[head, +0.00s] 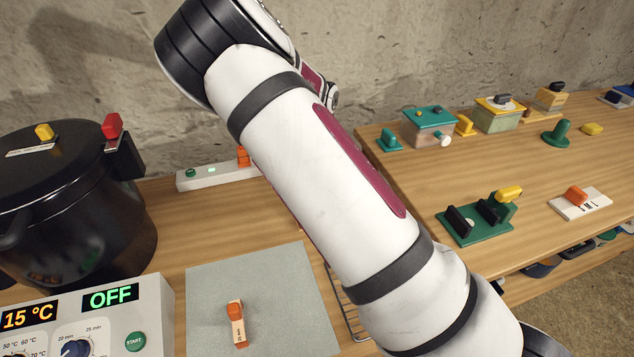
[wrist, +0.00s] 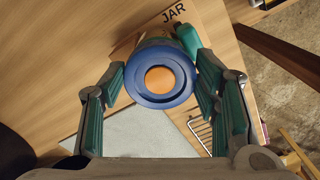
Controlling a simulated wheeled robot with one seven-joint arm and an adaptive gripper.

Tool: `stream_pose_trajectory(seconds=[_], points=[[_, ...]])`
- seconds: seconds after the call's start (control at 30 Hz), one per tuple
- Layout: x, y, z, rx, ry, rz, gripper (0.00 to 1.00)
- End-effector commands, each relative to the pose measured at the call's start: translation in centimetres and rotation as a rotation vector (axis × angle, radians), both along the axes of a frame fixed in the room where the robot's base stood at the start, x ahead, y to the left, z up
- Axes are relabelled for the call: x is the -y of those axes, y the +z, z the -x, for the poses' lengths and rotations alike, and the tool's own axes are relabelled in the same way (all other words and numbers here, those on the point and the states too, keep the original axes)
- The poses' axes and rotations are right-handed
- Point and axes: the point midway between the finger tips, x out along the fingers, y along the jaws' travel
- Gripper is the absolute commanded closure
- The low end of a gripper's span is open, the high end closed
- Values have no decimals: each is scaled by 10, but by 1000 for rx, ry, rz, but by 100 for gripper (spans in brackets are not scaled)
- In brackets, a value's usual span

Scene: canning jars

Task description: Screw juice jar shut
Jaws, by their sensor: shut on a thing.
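In the wrist view a round blue lid (wrist: 140,90) with an orange middle (wrist: 160,79) sits between the two finger pads of my gripper (wrist: 161,66). My gripper is shut on it. I cannot tell whether the orange is part of the lid or juice showing through. The jar body below is mostly hidden by the blue ring. A wooden board marked JAR (wrist: 174,13) lies behind it. In the head view my white arm hides the gripper and the jar.
A teal object (wrist: 188,40) stands close beside the lid. A grey mat (head: 215,290) and a wire rack (head: 352,318) are on the bench. A black pot (head: 80,220) stands left, behind a control box (head: 150,300). A second table (head: 420,180) at right holds several small devices.

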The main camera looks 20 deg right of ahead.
Motion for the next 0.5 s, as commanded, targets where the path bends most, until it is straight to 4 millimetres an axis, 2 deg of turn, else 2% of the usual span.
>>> stream_pose_trajectory(seconds=[0.23,0.5], points=[[1,-4,0,-5,-117,6,78],[0,0,0,3,-146,0,78]])
